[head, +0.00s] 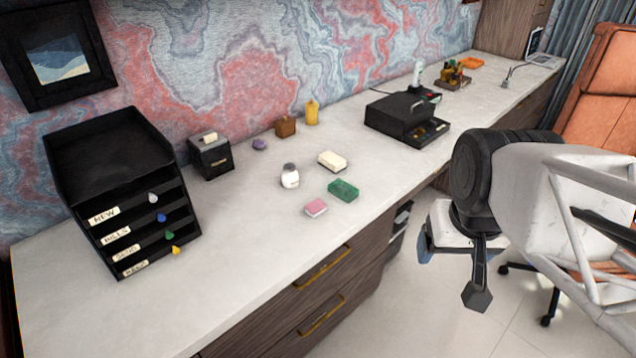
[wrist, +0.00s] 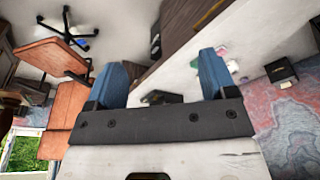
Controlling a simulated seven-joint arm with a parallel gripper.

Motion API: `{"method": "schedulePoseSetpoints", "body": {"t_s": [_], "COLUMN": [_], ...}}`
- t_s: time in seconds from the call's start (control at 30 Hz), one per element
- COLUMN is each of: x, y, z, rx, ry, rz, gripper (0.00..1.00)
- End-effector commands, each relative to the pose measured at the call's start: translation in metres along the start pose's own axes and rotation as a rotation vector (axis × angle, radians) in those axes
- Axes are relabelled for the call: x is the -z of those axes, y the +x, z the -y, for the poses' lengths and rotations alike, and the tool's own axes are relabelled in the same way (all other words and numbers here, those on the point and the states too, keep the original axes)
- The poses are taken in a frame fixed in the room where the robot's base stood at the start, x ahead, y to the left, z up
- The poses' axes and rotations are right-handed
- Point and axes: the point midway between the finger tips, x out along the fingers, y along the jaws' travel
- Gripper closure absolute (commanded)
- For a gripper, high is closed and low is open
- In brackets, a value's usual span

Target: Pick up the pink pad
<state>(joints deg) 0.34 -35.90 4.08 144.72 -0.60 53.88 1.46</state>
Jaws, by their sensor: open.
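The pink pad (head: 316,208) lies flat on the pale desktop (head: 240,262), close to its front edge. It has a pink top and a paler side. A green block (head: 343,191) lies just behind it to the right. My gripper (head: 463,258) is well to the right of the pad, out past the desk's front edge, apart from everything. In the wrist view my gripper (wrist: 163,72) shows two blue fingers spread wide with nothing between them.
A black drawer tower (head: 122,190) is at left, a black machine (head: 402,114) at back right. An orange chair (head: 606,90) is at far right. The desktop left of the pad is clear.

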Motion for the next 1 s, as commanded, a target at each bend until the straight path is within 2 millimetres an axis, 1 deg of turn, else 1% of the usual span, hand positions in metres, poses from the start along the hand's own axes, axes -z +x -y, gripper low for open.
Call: {"method": "schedulePoseSetpoints", "body": {"t_s": [0.17, 0.27, 0.57, 0.77, 1.0], "x": [0.017, 0.034, 0.097, 0.14, 0.189], "y": [0.003, 0.005, 0.022, 0.04, 0.068], "z": [0.004, 0.007, 0.025, 0.04, 0.06], "rx": [0.002, 0.004, 0.008, 0.007, 0.003], "ry": [0.023, 0.047, 0.143, 0.209, 0.29], "rz": [0.01, 0.019, 0.048, 0.07, 0.094], "gripper": [0.22, 0.22, 0.22, 0.22, 0.22]}}
